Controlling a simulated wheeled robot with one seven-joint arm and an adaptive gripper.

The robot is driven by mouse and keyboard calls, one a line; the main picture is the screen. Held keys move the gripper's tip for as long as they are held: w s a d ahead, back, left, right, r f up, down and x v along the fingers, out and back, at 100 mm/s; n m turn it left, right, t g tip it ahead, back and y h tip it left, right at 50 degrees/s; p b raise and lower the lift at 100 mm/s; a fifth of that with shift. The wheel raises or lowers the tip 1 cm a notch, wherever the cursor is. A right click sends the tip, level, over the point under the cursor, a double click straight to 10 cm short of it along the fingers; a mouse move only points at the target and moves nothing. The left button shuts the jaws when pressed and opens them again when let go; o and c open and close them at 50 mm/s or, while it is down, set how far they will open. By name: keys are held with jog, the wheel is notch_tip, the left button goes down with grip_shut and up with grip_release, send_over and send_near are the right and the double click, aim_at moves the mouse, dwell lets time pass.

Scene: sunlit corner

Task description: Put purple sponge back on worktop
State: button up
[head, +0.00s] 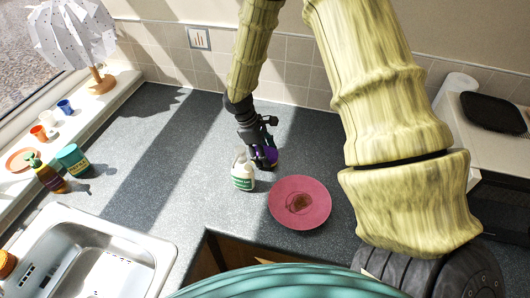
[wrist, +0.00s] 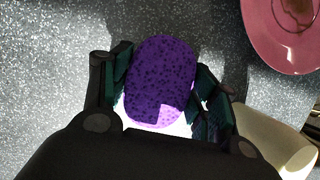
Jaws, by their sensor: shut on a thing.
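The purple sponge (wrist: 162,75) is between the two fingers of my gripper (wrist: 163,90) in the wrist view, with a finger against each side. In the head view only a small purple part of the sponge (head: 271,155) shows beside my dark gripper (head: 265,152). The grey speckled worktop (head: 150,165) lies beneath. I cannot tell whether the sponge touches the worktop or hangs a little above it.
A pink plate (head: 300,221) with a brown stain lies close to the right of my gripper. A clear bottle with a green label (head: 243,175) stands close to its left. A metal sink (head: 95,260) is at front left. Worktop farther left is clear.

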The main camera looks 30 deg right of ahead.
jog(key=o, duration=1.3)
jog(key=shift+f, duration=0.1)
jog(key=shift+o, duration=0.2)
jog(key=b+v, duration=0.3)
jog(key=v, duration=0.9)
jog(key=shift+s+r, duration=0.1)
jog(key=shift+r, duration=0.1)
